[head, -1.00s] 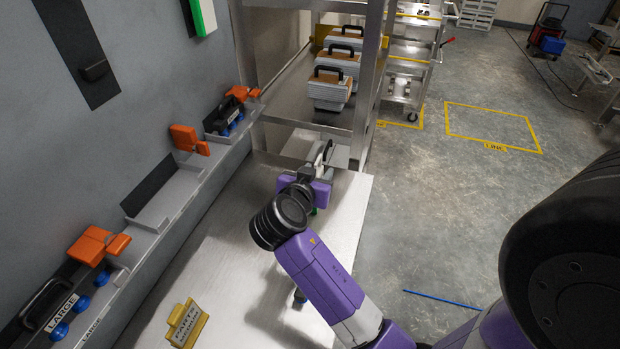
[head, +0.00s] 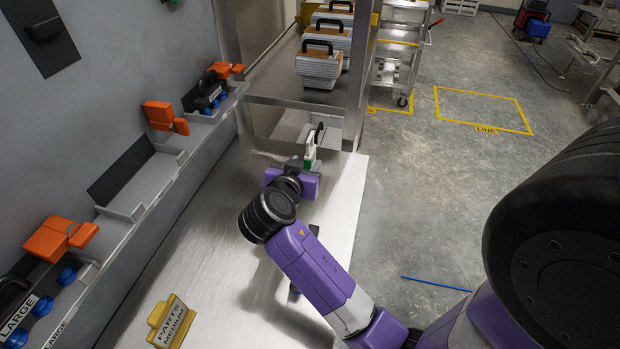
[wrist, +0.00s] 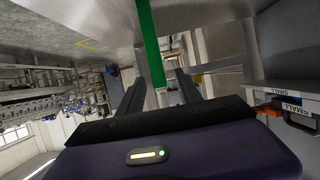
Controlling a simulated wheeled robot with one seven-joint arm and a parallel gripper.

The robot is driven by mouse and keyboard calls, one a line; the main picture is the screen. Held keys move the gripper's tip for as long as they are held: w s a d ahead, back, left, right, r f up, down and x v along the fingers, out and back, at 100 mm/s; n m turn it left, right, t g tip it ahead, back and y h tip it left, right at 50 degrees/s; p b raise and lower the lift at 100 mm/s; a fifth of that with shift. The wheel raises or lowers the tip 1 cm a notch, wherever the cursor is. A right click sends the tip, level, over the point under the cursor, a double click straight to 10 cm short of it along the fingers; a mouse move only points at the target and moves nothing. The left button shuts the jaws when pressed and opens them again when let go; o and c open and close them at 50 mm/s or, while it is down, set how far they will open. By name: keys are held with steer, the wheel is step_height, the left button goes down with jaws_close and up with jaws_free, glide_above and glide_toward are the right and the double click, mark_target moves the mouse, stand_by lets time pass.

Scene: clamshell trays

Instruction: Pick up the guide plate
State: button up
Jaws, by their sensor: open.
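A thin white and green piece (head: 311,146) shows upright just past my gripper (head: 307,166) at the table's far end, with a dark curved part beside it. I cannot tell for sure that it is the guide plate. In the wrist view its green strip (wrist: 150,38) runs down between the two dark fingers of my gripper (wrist: 160,80). The fingers are apart; whether they touch the strip cannot be seen. Black-handled pieces with blue knobs sit in wall holders, one beside a LARGE label (head: 18,315) and one farther back (head: 209,95). A holder (head: 150,180) between them is empty.
A steel table (head: 215,245) lies below my arm, mostly bare, with a yellow PARTS MEDIUM sign (head: 172,322) at its front. Orange blocks (head: 60,240) line the wall ledge. A shelf with several handled cases (head: 318,68) stands behind. Open floor (head: 420,200) lies to the right.

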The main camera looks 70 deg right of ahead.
steer(key=shift+d+f+b, duration=0.3)
steer(key=shift+d+f, duration=0.5)
steer(key=shift+f, duration=0.3)
steer(key=shift+d+f+b, duration=0.3)
steer(key=shift+d+f, duration=0.5)
steer(key=shift+f, duration=0.3)
steer(key=shift+p+x, duration=0.55)
steer(key=shift+x, duration=1.7)
steer(key=shift+f, duration=0.1)
jaws_close()
